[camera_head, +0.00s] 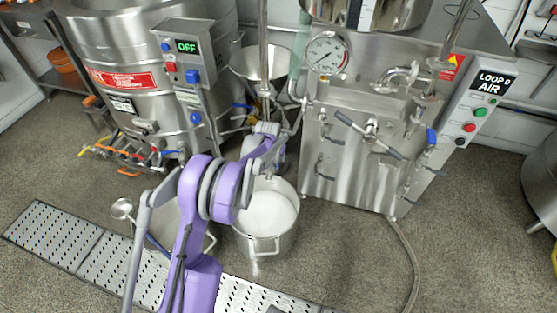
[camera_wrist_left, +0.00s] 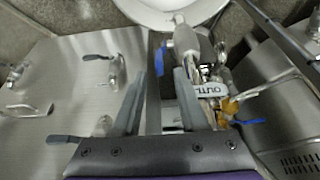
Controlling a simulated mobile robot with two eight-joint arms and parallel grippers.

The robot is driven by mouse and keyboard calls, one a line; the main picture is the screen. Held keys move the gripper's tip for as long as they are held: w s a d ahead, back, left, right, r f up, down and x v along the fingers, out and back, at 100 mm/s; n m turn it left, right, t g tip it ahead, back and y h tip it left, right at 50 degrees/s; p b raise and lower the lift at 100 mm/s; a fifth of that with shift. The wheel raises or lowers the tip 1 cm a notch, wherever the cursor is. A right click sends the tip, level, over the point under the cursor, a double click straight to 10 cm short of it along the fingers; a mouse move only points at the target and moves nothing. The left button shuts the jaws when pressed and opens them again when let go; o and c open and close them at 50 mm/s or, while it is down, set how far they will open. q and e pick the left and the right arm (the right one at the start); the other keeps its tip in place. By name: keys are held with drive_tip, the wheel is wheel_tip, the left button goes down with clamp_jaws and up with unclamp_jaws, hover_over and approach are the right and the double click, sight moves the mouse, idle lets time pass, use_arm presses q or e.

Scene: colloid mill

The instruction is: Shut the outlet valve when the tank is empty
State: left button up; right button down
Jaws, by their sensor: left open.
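My left gripper (camera_wrist_left: 160,82) is open in the wrist view, its two fingers apart with nothing held between them. A pipe with a white tag reading "OUTL…" (camera_wrist_left: 210,90) lies just right of the right finger. A blue handle (camera_wrist_left: 162,55) shows just beyond the fingertips, near that pipe; I cannot tell whether it is the outlet valve's lever or whether a finger touches it. In the head view, my purple left arm reaches to the gap below the steel hopper (camera_head: 262,65), hiding the outlet. The mill's display (camera_head: 491,82) reads "LOOP 0 AIR".
A pot of white product (camera_head: 265,212) stands on the floor below the arm. A yellow fitting (camera_wrist_left: 231,105) with another blue handle (camera_wrist_left: 250,121) sits right of the fingers. The mill cabinet (camera_head: 345,175) stands right; the steel tank (camera_head: 140,60) with an "OFF" panel stands left.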

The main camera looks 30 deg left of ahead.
sight(278, 159)
use_arm(q)
drive_tip(key=shift+x, duration=1.5)
drive_tip(key=shift+c, duration=0.3)
clamp_jaws()
